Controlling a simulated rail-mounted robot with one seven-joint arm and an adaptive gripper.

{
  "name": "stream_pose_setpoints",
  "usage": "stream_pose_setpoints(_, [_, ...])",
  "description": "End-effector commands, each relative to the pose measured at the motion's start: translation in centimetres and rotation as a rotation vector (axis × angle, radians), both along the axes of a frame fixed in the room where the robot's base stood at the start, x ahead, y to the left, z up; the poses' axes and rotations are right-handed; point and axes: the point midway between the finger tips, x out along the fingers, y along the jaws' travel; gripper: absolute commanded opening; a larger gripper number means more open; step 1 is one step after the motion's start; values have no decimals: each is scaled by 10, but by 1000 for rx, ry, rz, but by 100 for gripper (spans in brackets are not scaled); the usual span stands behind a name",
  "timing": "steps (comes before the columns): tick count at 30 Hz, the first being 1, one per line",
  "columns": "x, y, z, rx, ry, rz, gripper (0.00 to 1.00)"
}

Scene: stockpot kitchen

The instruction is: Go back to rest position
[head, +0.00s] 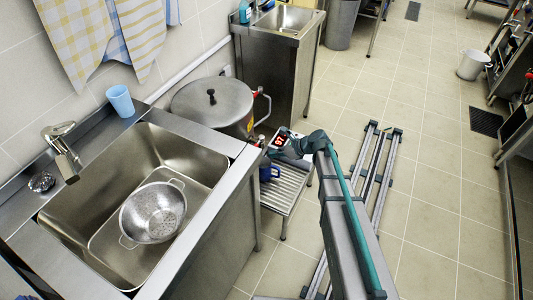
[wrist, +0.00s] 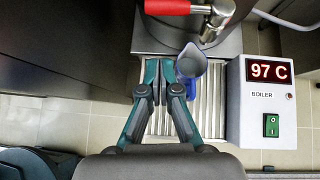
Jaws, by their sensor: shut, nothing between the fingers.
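My gripper (wrist: 158,84) is shut and empty in the wrist view, above a slatted metal stand. Its fingertips are just left of a blue jug (wrist: 190,66) with a grey inside and appear apart from it. The jug stands on the slats near a metal tap (wrist: 210,22) with a red lever (wrist: 167,7). In the head view the jug (head: 269,172) shows beside the boiler pot, and my wrist and arm hide part of this area; the fingers cannot be made out there.
A lidded boiler pot (head: 212,103) stands behind the stand (head: 284,187). A boiler box (wrist: 262,100) reads 97 C and has a green switch (wrist: 271,125). A sink (head: 80,215) with a colander (head: 152,212) is at left, with a blue cup (head: 120,101) behind.

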Motion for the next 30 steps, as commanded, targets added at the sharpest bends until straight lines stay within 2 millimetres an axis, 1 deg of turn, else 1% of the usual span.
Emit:
stream_pose_setpoints(1, [-5,-10,7,-1,-2,-4,0])
stream_pose_setpoints(3, [-9,-19,16,0,-2,-2,0])
stream_pose_setpoints(9, [-17,-40,35,1,-2,-2,0])
stream_pose_setpoints(12, [-19,-46,40,0,0,-1,0])
stream_pose_setpoints(17, [-20,-49,43,-2,-6,5,0])
stream_pose_setpoints(21, [-20,-49,42,-25,-71,63,0])
stream_pose_setpoints(23, [-21,-51,40,-60,-127,121,0])
stream_pose_setpoints(26, [-33,-60,31,-163,-251,265,0])
stream_pose_setpoints(29, [-63,-75,1,-293,-358,468,0])
stream_pose_setpoints(30, [-80,-82,-17,-344,-387,561,0])
